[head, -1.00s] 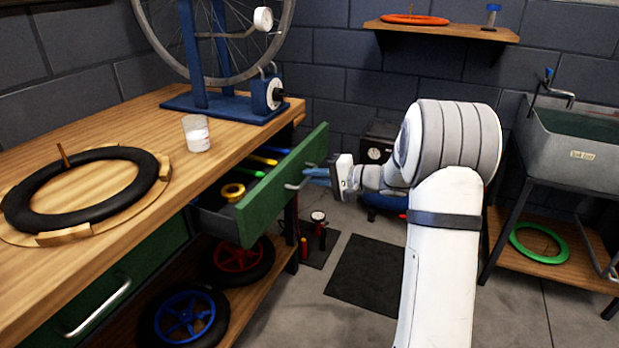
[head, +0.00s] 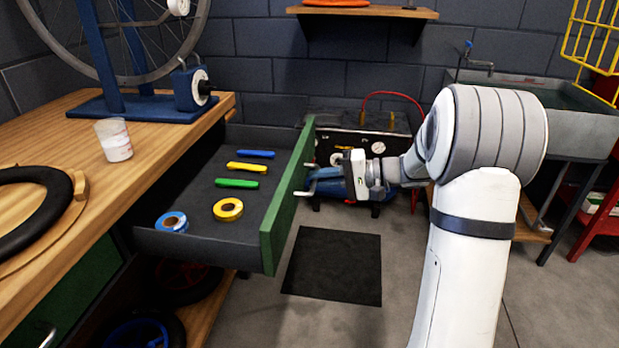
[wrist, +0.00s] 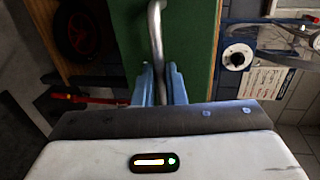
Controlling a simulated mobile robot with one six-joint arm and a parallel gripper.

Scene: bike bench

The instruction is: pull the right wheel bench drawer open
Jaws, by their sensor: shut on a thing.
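The right wheel bench drawer (head: 200,232) stands well out from the bench, with its green front (head: 285,200) facing my arm. Inside lie blue, yellow and green tools, a yellow tape roll (head: 228,209) and a blue tape roll (head: 172,222). My gripper (head: 312,181) is at the drawer front in the head view. In the wrist view its blue fingers (wrist: 159,84) are closed around the metal handle bar (wrist: 155,32), against the green panel (wrist: 195,40). The far end of the bar is hidden behind the fingers.
The wooden bench top (head: 165,130) holds a clear cup (head: 113,140), a black tire (head: 40,205) and a blue wheel stand (head: 140,106). A dark mat (head: 333,265) lies on open floor below the drawer. A compressor with a red hose stands behind.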

